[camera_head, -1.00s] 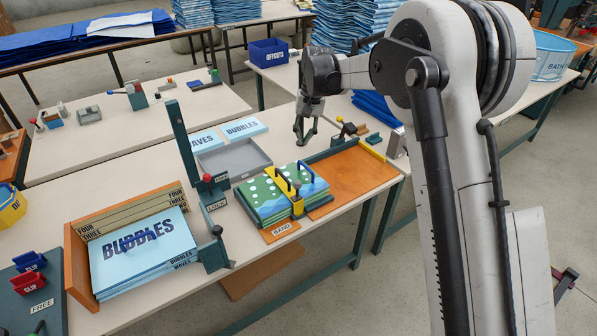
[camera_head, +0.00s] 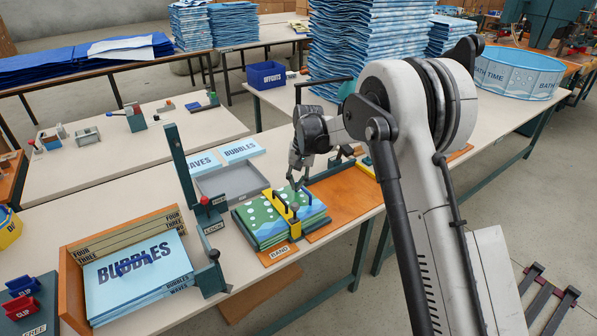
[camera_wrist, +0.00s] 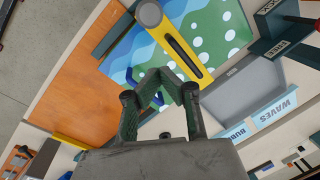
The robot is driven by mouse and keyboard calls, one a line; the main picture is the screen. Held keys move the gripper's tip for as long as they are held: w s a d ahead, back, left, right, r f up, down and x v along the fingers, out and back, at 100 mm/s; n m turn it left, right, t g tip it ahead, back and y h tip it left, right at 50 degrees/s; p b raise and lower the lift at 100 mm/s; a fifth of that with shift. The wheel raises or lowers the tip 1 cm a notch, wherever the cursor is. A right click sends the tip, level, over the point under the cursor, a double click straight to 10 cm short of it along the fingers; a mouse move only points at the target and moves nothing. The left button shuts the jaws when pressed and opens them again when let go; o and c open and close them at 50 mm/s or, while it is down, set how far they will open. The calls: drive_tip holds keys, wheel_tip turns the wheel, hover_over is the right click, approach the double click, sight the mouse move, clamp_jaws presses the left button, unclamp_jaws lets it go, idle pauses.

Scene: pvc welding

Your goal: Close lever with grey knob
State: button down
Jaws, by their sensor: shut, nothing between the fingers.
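A yellow lever bar (camera_wrist: 185,45) with a dark slot and a round grey knob (camera_wrist: 150,13) lies across a green and blue spotted stack (camera_wrist: 215,32) in the wrist view. In the head view the yellow bar (camera_head: 281,203) crosses the same stack (camera_head: 262,222), with the grey knob (camera_head: 295,207) at its near end, above the BAND label. My gripper (camera_head: 299,186) is over the far right part of the stack, beside the bar. In the wrist view its fingers (camera_wrist: 164,82) are shut and empty, apart from the knob. Blue handles show partly behind the fingers.
An orange board (camera_head: 345,203) extends right of the stack. A grey tray (camera_head: 237,185) and a tall green post (camera_head: 178,150) with a red-knobbed LOCK lever (camera_head: 204,201) stand left. An orange bin (camera_head: 72,285) of BUBBLES sheets is at front left.

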sight(295, 212)
drive_tip(key=shift+s+f+p, duration=0.1)
drive_tip(key=shift+s+f, duration=0.15)
drive_tip(key=shift+s, duration=0.4)
drive_tip(key=shift+s+f+p, duration=0.1)
drive_tip(key=shift+s+f, duration=0.15)
drive_tip(key=shift+s, duration=0.45)
drive_tip(key=shift+s+f+p, duration=0.1)
drive_tip(key=shift+s+f, duration=0.15)
drive_tip(key=shift+s, duration=0.4)
drive_tip(key=shift+d, duration=0.1)
drive_tip(key=shift+s+t+b, duration=0.15)
drive_tip(key=shift+t+b, duration=0.15)
drive_tip(key=shift+b, duration=0.05)
